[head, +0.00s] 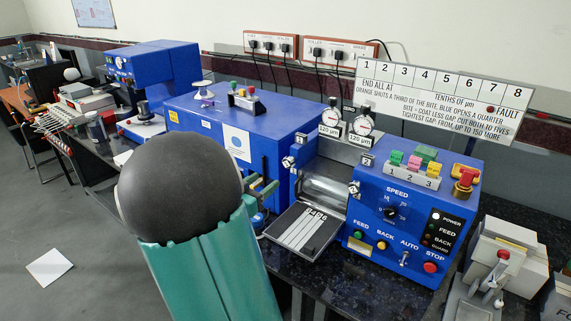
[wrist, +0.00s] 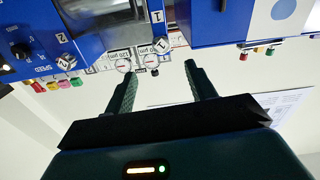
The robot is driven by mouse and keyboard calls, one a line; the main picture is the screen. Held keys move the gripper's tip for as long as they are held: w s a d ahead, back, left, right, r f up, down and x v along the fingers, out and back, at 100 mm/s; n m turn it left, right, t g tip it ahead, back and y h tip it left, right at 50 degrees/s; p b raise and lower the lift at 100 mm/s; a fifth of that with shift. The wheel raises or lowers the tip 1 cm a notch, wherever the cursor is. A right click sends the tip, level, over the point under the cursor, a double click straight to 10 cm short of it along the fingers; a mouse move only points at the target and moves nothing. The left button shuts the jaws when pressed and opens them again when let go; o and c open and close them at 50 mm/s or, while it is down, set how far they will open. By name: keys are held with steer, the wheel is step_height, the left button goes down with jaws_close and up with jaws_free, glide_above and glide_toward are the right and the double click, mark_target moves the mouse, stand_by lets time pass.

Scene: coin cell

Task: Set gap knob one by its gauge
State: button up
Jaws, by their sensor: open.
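Knob one (head: 288,162) is a small pale knob on the blue machine, below a plate marked 1; it also shows in the upside-down wrist view (wrist: 159,42). Knob two (head: 354,187) sits to its right under a plate marked 2. Two round dial gauges, the left one (head: 331,115) and the right one (head: 363,124), stand above the rollers, each with a 120 µm label. Their needles are too small to read. My gripper (wrist: 160,72) is open and empty, fingers apart and pointing toward the machine. In the head view my arm hides part of the gripper, just below knob one.
A sign (head: 440,95) above the machine carries gap instructions. A control panel (head: 395,225) with buttons and a speed dial is at right. A striped tray (head: 305,230) juts out below the rollers. Open floor lies to the left.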

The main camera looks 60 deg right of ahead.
mark_target(287, 164)
steer(key=d, duration=0.4)
steer(key=s+d, duration=0.1)
steer(key=d, duration=0.7)
steer(key=shift+s+d, duration=0.1)
steer(key=shift+s, duration=0.25)
steer(key=c, duration=1)
